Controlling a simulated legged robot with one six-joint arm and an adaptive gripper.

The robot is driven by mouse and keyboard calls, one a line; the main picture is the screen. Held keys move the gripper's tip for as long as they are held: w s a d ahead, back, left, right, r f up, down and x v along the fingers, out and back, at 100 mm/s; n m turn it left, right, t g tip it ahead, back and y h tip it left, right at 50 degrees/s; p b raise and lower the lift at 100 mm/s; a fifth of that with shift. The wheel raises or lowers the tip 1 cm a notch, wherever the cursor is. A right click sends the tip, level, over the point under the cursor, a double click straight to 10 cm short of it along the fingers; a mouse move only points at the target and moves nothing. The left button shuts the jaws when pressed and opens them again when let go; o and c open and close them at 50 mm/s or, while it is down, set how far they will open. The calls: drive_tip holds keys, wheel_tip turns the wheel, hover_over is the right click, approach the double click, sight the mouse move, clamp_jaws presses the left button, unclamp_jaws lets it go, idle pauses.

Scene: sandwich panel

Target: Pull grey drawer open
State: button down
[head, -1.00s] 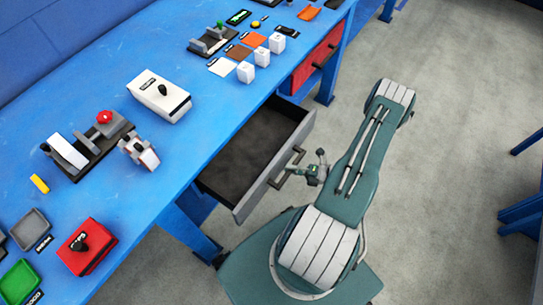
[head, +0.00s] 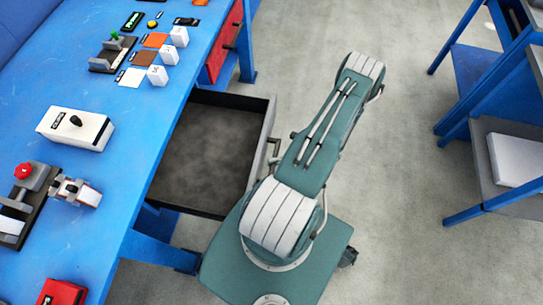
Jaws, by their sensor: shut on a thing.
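The grey drawer (head: 212,150) under the blue workbench is pulled far out, and its empty dark inside shows. Its grey front panel (head: 264,140) faces right, with a bar handle (head: 275,148) on it. My arm lies just right of the handle and covers most of my gripper (head: 292,135); only a small part shows beside the handle. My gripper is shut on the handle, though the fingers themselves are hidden.
The blue bench top (head: 125,165) holds a white box (head: 76,128), white blocks (head: 157,75) and a red box (head: 62,292). A red drawer (head: 222,45) sits farther along. A blue rack (head: 480,110) stands at right. Grey floor is clear between.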

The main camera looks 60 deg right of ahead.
drive_tip(key=shift+a+f, duration=0.1)
drive_tip(key=shift+f, duration=0.05)
drive_tip(key=c, duration=0.6)
unclamp_jaws()
drive_tip(key=v, duration=1.2)
